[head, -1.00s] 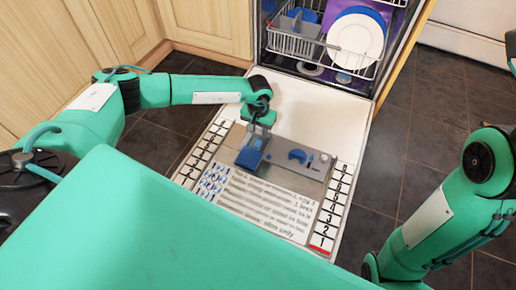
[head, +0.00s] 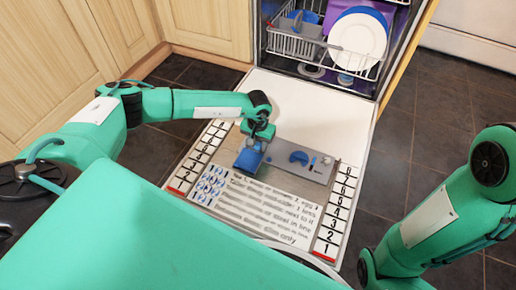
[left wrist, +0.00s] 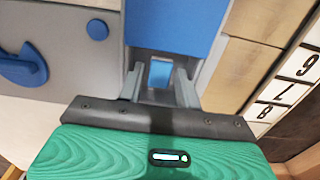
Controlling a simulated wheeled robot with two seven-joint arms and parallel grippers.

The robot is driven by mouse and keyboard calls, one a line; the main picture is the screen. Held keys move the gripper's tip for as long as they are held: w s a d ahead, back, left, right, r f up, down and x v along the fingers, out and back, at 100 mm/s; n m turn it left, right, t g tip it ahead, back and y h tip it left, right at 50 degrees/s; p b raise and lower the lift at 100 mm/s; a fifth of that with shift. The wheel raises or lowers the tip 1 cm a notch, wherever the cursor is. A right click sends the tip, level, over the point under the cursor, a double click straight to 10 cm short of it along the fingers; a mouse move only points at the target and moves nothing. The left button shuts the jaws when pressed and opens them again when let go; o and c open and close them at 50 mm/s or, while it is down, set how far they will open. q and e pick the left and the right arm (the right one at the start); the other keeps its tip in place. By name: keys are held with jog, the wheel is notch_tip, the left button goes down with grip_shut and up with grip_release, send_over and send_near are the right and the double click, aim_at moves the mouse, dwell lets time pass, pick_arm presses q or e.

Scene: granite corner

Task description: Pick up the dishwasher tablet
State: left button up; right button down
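The open dishwasher door (head: 320,110) carries a grey dispenser panel (head: 315,172) with a blue flap (head: 248,161). My left gripper (head: 257,142) points down at the panel, just behind the flap. In the left wrist view, the left gripper's two grey fingers (left wrist: 160,85) stand apart, close below the blue flap (left wrist: 178,22). Between the fingertips is a small light-blue patch with a pale border (left wrist: 160,72), perhaps the dishwasher tablet; I cannot tell whether the fingers touch it. The tablet is not clearly visible in the head view. My right gripper is out of view.
A blue knob (head: 298,157) sits on the panel, right of the flap. Printed text and numbered strips (head: 335,215) lie on the near part of the door. The lower rack (head: 320,45) with a white plate (head: 356,42) is behind. Wooden cabinets (head: 205,30) stand left.

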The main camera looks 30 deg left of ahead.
pick_arm(q)
jog(key=c, duration=0.7)
jog(key=shift+c, duration=0.2)
jog(key=shift+r, duration=0.15)
